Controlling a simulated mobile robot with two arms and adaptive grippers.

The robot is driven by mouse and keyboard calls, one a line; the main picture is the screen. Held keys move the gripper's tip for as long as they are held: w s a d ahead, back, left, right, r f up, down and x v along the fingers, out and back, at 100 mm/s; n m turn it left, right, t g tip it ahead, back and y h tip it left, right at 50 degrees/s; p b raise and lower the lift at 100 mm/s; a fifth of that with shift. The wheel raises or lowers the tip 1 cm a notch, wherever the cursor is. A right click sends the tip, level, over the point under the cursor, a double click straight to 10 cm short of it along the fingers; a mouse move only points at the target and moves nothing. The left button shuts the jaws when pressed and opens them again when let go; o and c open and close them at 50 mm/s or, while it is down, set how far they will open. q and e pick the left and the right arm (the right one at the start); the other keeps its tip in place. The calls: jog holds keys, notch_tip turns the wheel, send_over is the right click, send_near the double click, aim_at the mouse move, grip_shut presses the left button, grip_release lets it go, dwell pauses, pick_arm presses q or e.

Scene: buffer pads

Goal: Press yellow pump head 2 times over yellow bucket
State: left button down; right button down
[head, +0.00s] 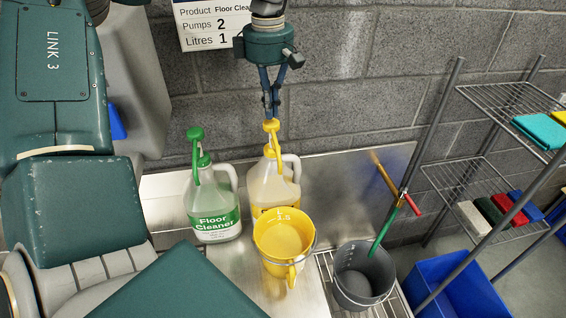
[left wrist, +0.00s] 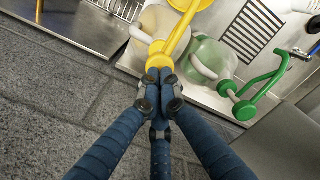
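The yellow pump head (head: 271,126) tops a translucent jug (head: 268,185) with a yellow label, standing against the wall. The yellow bucket (head: 266,222) stands upright just in front of that jug and hides its lower part. My left gripper (head: 271,112) points down with its fingers together, directly above the yellow pump head. In the left wrist view the closed fingertips (left wrist: 160,76) meet the top of the yellow pump head (left wrist: 160,57); I cannot tell whether they press on it. The fingers hold nothing visible. My right gripper is not in view.
A Floor Cleaner jug (head: 214,210) with a green pump (head: 195,134) stands left of the yellow one. A grey bucket (head: 362,275) with a green-handled tool stands on the right. A wire rack (head: 462,175) and blue bin (head: 460,292) lie further right. A sign (head: 213,22) reads Pumps 2, Litres 1.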

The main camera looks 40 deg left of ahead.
pick_arm(q)
jog(key=shift+r+p, duration=1.7)
jog(key=shift+r, duration=0.85)
jog(key=shift+f, duration=0.15)
